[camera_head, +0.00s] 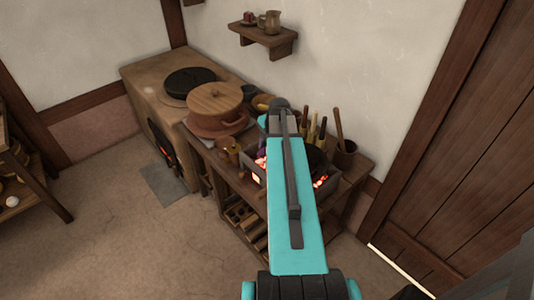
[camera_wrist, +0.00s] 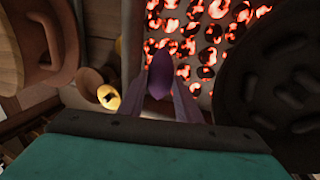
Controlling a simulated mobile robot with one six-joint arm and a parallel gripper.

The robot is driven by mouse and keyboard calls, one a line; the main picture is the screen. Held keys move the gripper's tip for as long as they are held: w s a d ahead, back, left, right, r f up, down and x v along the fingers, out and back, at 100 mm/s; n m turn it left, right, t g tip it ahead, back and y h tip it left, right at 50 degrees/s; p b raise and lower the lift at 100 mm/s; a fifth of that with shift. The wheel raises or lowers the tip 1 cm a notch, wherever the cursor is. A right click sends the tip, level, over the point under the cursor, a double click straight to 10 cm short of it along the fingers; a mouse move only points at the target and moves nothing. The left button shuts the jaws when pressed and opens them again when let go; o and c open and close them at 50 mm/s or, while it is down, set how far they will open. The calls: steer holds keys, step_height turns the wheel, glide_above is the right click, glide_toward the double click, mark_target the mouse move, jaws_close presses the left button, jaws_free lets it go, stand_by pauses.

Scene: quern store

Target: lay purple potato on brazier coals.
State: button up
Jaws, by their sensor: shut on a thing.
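The purple potato (camera_wrist: 162,72) shows in the wrist view at the tips of my gripper (camera_wrist: 164,100), which is shut on it. The brazier's glowing coals (camera_wrist: 210,38) lie beyond and below the potato in that view; the gap between them is hard to judge. In the head view the brazier coals (camera_head: 320,183) show on both sides of my teal arm, on the wooden bench. A small purple patch of the potato (camera_head: 262,146) shows left of the arm. My arm hides most of the brazier and my fingers there.
A dark round slotted piece (camera_wrist: 285,85) stands close on the right of the wrist view. A wall shelf (camera_head: 263,36) hangs behind.

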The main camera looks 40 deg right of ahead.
steer(key=shift+f+p, duration=0.35)
steer(key=shift+f, duration=1.35)
steer(key=shift+f, duration=0.2)
steer(key=o, duration=0.8)
steer(key=shift+b+v, duration=1)
steer(key=shift+v, duration=5.2)
steer(key=shift+w, duration=0.1)
